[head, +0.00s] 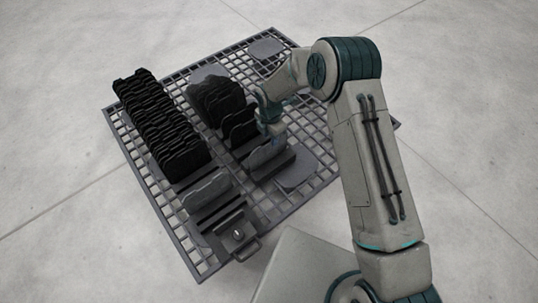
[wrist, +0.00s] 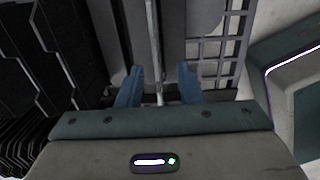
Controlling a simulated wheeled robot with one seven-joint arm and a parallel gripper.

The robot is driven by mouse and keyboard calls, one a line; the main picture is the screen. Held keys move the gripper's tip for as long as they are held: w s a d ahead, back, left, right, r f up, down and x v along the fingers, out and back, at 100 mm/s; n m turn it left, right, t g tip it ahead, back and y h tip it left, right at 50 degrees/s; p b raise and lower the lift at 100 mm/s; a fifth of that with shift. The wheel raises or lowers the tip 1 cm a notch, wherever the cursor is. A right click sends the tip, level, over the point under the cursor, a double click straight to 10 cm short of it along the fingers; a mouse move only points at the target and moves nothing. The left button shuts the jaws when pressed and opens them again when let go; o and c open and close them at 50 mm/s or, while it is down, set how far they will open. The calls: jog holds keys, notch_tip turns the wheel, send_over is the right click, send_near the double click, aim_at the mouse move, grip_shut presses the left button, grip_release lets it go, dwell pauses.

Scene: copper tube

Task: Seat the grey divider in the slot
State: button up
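A thin grey divider (head: 262,155) stands on edge in the right-hand dark rack in the head view, directly under my gripper (head: 277,134). In the wrist view the divider shows edge-on as a narrow pale plate (wrist: 153,35). My gripper's two blue fingers (wrist: 159,75) are apart on either side of it, with a visible gap at each side. A second grey divider (head: 207,188) stands in the front-left rack, near dark slotted bars (head: 220,214). I cannot tell which slot is meant, and the lower edge of the divider under my gripper is hidden.
A long row of black dividers (head: 160,125) fills the left side of the metal grid table (head: 135,148). A shorter black group (head: 222,103) stands close to the left of my gripper. A flat grey plate (head: 297,176) lies at the right. A small knob (head: 238,233) is at the front.

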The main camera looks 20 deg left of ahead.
aim_at(269, 141)
jog(key=f+b, duration=0.1)
jog(key=f, duration=0.2)
jog(key=f+b, duration=0.1)
jog(key=f, duration=0.1)
jog(key=shift+a+f+b, duration=0.3)
jog(key=shift+f+b, duration=0.05)
grip_shut()
